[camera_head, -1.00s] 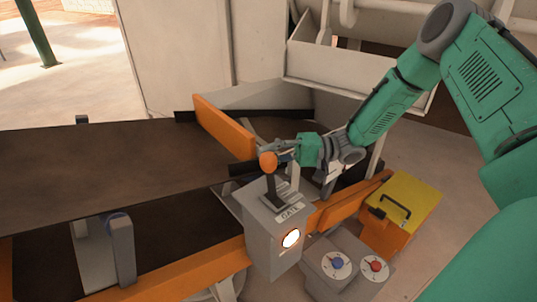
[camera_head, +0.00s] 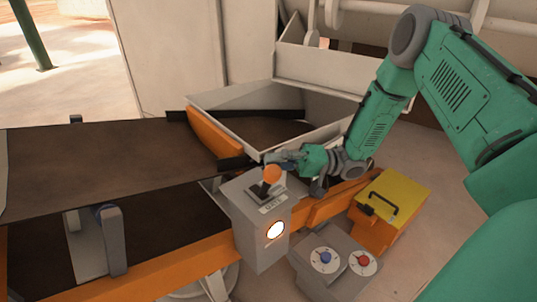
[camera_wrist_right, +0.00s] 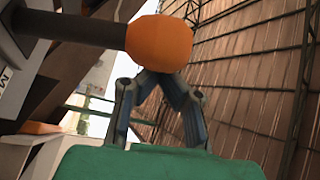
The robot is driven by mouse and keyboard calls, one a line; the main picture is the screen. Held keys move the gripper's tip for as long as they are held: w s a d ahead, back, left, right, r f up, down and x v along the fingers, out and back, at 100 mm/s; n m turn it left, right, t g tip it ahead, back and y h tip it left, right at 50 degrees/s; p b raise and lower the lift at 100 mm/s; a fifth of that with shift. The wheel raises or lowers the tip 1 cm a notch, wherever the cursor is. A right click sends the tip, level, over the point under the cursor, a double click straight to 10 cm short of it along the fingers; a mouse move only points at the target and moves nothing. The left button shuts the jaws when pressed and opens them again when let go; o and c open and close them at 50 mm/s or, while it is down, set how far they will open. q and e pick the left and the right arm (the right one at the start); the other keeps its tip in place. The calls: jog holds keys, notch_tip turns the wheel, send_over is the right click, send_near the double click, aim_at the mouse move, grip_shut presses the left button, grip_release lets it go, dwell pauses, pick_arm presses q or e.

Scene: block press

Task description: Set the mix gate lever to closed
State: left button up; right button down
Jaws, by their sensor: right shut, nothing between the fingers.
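The gate lever has an orange knob (camera_head: 271,174) on a short dark stem and stands on a grey box (camera_head: 262,240) with a GATE label and a lit round lamp. Its stem leans up and to the right in the head view. My right gripper (camera_head: 272,157) is shut and empty, just behind the knob. In the right wrist view the closed fingertips (camera_wrist_right: 160,76) meet just below the knob (camera_wrist_right: 158,42); I cannot tell if they touch it. The orange gate board (camera_head: 215,133) lies beside the belt's end. My left gripper is not in view.
A dark conveyor belt (camera_head: 90,165) runs in from the left to an open grey chute (camera_head: 235,97). A grey box with blue and red knobs (camera_head: 333,262) and a yellow-topped box (camera_head: 398,192) stand right of the lever box. Pale floor is clear at the right.

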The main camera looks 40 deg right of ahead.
jog(key=shift+s+f, duration=0.15)
dwell(0.3)
jog(key=shift+d, duration=0.1)
jog(key=v, duration=1.2)
